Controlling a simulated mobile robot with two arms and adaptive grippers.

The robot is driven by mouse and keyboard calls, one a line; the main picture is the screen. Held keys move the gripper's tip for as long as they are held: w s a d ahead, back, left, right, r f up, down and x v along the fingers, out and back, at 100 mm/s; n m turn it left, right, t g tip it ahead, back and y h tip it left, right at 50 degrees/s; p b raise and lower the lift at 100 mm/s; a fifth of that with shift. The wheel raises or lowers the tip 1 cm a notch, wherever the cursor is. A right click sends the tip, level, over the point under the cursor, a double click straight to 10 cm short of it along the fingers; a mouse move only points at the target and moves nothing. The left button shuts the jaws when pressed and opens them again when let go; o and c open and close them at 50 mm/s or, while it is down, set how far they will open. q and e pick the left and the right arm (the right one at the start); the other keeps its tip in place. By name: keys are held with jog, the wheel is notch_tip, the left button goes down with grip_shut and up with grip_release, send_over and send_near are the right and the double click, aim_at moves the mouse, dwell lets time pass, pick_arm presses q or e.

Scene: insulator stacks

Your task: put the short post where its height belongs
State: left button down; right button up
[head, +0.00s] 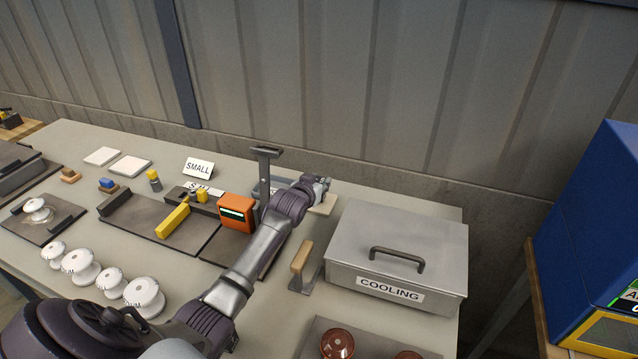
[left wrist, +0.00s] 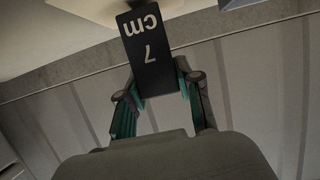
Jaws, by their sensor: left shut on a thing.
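My left gripper (head: 322,186) is at the back of the table, beyond the orange device. In the left wrist view its fingers (left wrist: 158,88) are closed on the two sides of a dark block marked "7 cm" (left wrist: 150,48). The arm and gripper hide this block in the head view. Several white ribbed posts (head: 80,265) stand in a row at the table's front left. Another white post (head: 38,211) is on a dark mat at the far left. I cannot tell which post is the short one. A sign reading SMALL (head: 198,167) stands at the back. My right gripper is not in view.
A grey lidded box marked COOLING (head: 440,245) stands to the right. A wooden-handled tool (head: 302,260), the orange device (head: 236,210), a yellow block (head: 172,220) and a dark upright stand (head: 265,175) crowd the middle. Brown posts (head: 337,345) are at the bottom.

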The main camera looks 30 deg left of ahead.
pick_arm(q)
jog(key=shift+f, duration=0.4)
jog(key=shift+f, duration=0.1)
jog(key=c, duration=0.8)
grip_release()
jog(key=shift+s+d, duration=0.1)
jog(key=shift+s, duration=0.05)
jog(key=v, duration=1.1)
jog(key=shift+s+r, duration=0.3)
